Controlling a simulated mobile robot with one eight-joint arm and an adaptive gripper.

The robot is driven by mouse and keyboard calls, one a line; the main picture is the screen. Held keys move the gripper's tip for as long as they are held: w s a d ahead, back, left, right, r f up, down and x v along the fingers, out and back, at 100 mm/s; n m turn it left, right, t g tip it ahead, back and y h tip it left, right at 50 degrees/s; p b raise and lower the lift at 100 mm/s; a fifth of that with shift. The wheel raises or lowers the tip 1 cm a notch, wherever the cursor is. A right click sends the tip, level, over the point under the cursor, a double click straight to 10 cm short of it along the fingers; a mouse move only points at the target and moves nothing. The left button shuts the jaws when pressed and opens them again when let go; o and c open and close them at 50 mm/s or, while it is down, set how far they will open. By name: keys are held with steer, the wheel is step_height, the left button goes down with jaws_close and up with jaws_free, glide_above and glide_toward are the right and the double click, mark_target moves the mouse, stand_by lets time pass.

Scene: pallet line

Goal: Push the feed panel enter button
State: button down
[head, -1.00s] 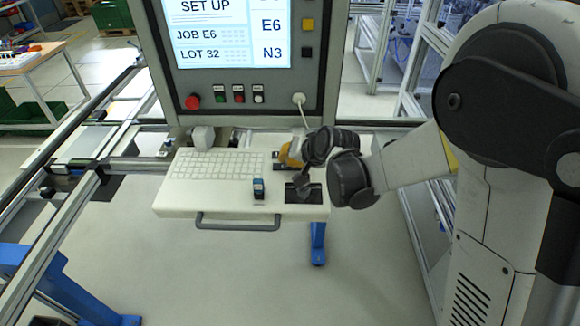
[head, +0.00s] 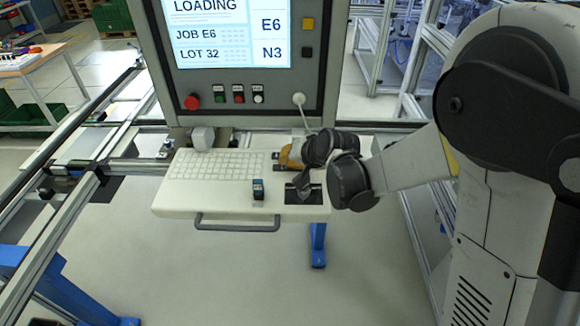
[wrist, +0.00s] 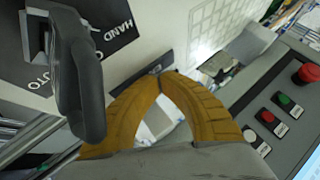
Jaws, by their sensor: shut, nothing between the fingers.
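The feed panel (head: 315,110) is a grey console with a lit screen (head: 225,35) that reads LOADING, JOB E6, LOT 32, E6 and N3. A white keyboard shelf (head: 175,205) sticks out below it. My gripper (head: 284,158) is shut and empty over the back right of the shelf. In the wrist view its orange fingertips (wrist: 159,73) meet at a small dark plate (wrist: 122,95) beside the keyboard (wrist: 222,22). Whether they touch it I cannot tell. No button marked enter can be made out; the fingers hide part of the plate.
A HAND/AUTO selector (wrist: 75,70) on a black plate stands close beside my gripper. The console carries a red mushroom button (head: 192,102) and several smaller buttons.

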steer(key=shift+r+p, duration=0.5)
steer(key=shift+r, duration=0.4)
steer(key=shift+r, duration=0.1)
steer(key=shift+r+p, duration=1.55)
steer(key=shift+r, duration=0.85)
